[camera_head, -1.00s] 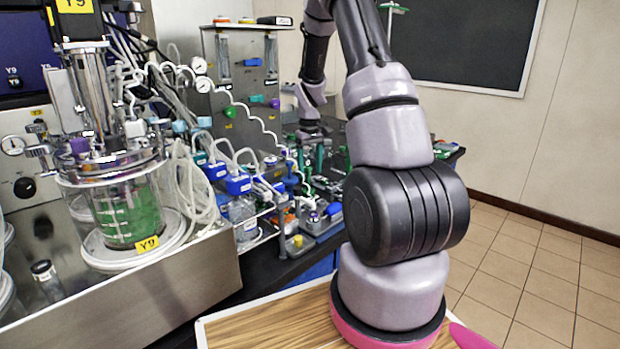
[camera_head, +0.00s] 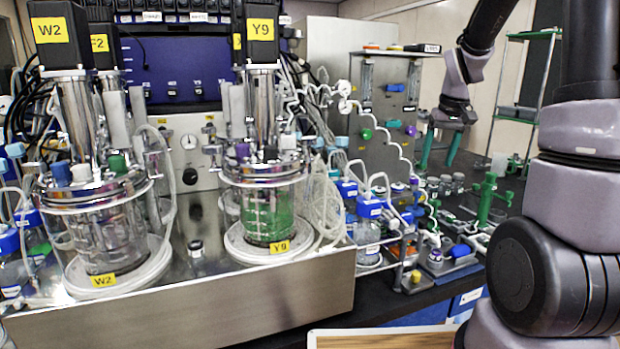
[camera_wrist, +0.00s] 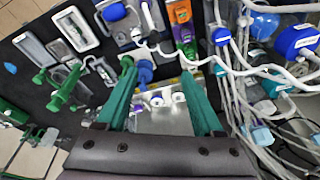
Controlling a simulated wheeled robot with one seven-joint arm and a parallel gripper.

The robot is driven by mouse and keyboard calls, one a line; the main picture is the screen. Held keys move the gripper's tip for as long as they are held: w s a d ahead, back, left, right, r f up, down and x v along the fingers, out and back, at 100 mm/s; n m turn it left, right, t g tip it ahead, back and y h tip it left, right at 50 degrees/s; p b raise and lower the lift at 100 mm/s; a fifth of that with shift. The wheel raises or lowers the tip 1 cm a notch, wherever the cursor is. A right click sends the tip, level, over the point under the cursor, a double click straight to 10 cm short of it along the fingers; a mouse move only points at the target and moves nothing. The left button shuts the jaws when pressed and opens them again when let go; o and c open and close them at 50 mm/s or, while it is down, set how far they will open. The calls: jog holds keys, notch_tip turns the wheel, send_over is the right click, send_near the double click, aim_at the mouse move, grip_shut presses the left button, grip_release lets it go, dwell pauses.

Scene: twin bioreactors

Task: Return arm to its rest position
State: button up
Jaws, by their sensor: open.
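My gripper (camera_head: 440,146) has two green fingers and hangs open over the black bench, right of the bioreactors in the head view. In the wrist view my gripper (camera_wrist: 160,100) is seen with its green fingers spread apart. Nothing is held between them; bench items, including a blue knobbed part (camera_wrist: 145,72), show beyond the gap. My grey arm comes in from the upper right and its thick lower links fill the right side of the head view.
Bioreactors W2 (camera_head: 103,235) and Y9 (camera_head: 268,205) stand on a steel base at left. Blue-capped bottles (camera_head: 368,225) and a panel with tubing (camera_head: 385,125) stand near my gripper. Green clamps (camera_head: 487,200) and a green-framed rack (camera_head: 525,90) are at right. White tubes crowd the wrist view's right side.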

jog(key=s+a+r+m+t, duration=0.1)
jog(key=s+a+r, duration=0.2)
jog(key=s, duration=0.4)
jog(key=s+a+r+m+t+y, duration=0.1)
jog(key=s+a+r+t, duration=0.1)
jog(key=s+r, duration=0.4)
jog(key=s+a+r+m+t, duration=0.1)
jog(key=s+a+r, duration=0.3)
jog(key=s, duration=0.4)
jog(key=shift+s+r+t+y, duration=0.25)
jog(key=shift+t+y, duration=0.05)
jog(key=shift+t, duration=0.1)
